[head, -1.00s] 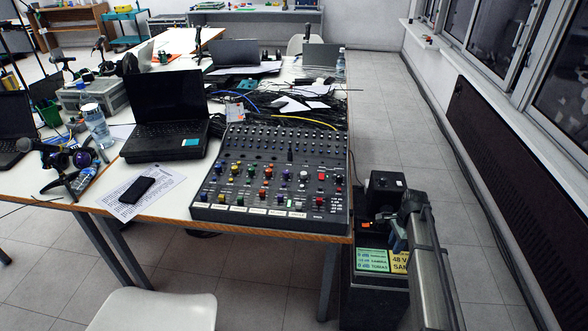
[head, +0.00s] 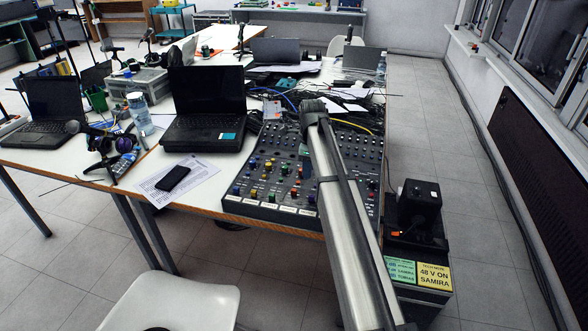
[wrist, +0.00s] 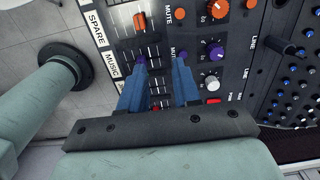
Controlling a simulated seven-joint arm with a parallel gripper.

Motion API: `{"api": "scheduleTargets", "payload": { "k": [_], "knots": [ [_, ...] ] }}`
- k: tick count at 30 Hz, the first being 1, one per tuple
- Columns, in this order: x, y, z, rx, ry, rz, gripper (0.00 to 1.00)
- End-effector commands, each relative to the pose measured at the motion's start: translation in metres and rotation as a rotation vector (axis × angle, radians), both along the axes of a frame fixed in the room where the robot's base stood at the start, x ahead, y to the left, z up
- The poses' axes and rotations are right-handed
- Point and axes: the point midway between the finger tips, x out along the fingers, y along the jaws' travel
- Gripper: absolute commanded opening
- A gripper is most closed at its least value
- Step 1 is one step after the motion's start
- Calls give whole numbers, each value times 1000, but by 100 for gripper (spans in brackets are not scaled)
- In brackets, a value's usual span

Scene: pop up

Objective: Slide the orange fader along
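The orange fader (wrist: 139,20) shows in the wrist view as a ribbed orange cap near the top, beside the SPARE label. My gripper (wrist: 161,58) has two blue fingers spread apart, with nothing visibly held between them. The fingers are over the mixer panel; the orange fader lies beyond the left fingertip in the picture, apart from it. I cannot tell the fingers' height above the panel. In the head view, the mixer (head: 270,175) sits at the table's front right, partly covered by my arm.
Purple knobs (wrist: 216,52) and orange knobs (wrist: 218,9) stand close to the fingers. A black laptop (head: 206,103) and a phone (head: 173,178) lie left of the mixer, and cables crowd behind it. A black box (head: 419,205) stands at the right.

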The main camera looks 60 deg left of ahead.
Motion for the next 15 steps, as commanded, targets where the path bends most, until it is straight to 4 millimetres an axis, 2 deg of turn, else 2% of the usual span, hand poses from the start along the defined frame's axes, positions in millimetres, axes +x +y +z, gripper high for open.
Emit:
{"api": "scheduleTargets", "payload": {
  "k": [1, 3, 6, 15],
  "knots": [
    [-15, 6, 0, -8, -2, -1, 32],
    [-30, 11, 1, -18, -4, -7, 32],
    [-41, 14, 1, -27, -6, -12, 32],
    [-46, 15, -8, -30, -6, -15, 32]
  ]
}}
